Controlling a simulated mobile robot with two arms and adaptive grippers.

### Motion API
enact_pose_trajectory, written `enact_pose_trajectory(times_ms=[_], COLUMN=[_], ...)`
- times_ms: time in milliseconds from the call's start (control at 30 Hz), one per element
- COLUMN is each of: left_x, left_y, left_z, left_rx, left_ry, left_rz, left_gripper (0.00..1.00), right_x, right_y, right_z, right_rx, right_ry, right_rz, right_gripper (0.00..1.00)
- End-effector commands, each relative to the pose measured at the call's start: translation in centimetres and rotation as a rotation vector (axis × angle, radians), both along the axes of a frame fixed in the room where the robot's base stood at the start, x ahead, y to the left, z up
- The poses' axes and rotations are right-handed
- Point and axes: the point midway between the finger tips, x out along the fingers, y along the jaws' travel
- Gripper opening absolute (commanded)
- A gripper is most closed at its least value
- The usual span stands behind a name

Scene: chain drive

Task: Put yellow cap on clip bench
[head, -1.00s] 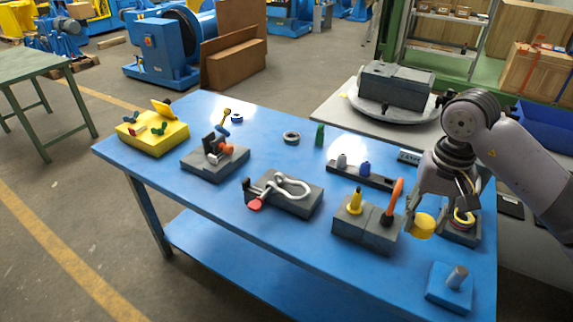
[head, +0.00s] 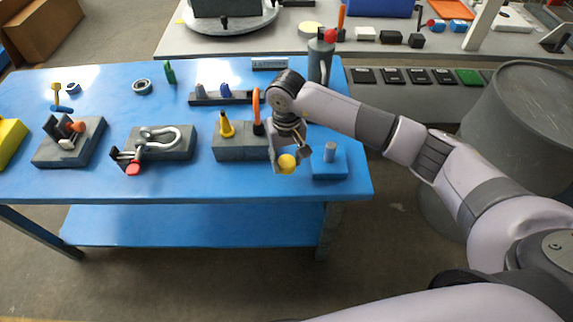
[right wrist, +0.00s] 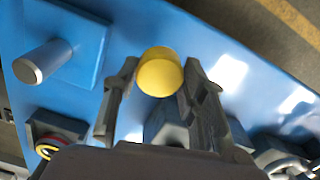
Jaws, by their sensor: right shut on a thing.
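The yellow cap (head: 287,163) is a short round piece held between the fingers of my right gripper (head: 285,155). In the right wrist view the cap (right wrist: 159,72) sits between both fingertips, over the blue table top. In the head view it appears between the grey block with the yellow cone and the blue block with the grey peg. It seems to be above the table; the exact height is unclear. I cannot tell for sure which fixture is the clip bench. My left gripper is not in view.
The blue table (head: 240,185) holds a grey block with a yellow cone (head: 227,125), a shackle block (head: 160,140), a block with a red-orange part (head: 70,135) and a blue block (head: 330,165) with an upright peg. Bare table lies along the front edge.

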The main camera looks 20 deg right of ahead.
Motion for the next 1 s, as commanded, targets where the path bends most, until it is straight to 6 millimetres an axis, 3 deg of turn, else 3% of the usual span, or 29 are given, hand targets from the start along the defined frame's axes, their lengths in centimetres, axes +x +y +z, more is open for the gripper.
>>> enact_pose_trajectory(times_ms=[400, 767, 800, 1000], left_x=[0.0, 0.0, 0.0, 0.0], left_y=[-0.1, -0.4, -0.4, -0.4], left_z=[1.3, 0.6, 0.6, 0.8], left_rx=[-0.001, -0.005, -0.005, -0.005], left_ry=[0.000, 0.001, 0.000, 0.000], left_rz=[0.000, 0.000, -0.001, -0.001], left_gripper=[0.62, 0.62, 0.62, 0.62], right_x=[-0.1, 0.0, 0.0, 0.0], right_y=[0.1, 0.0, 0.0, 0.0], right_z=[-4.5, -5.0, -5.0, -4.8], right_rx=[0.000, 0.000, 0.000, 0.000], right_ry=[0.002, -0.001, -0.001, -0.001], right_rz=[0.000, 0.001, 0.001, 0.000], right_gripper=[0.13, 0.13, 0.40, 0.53])
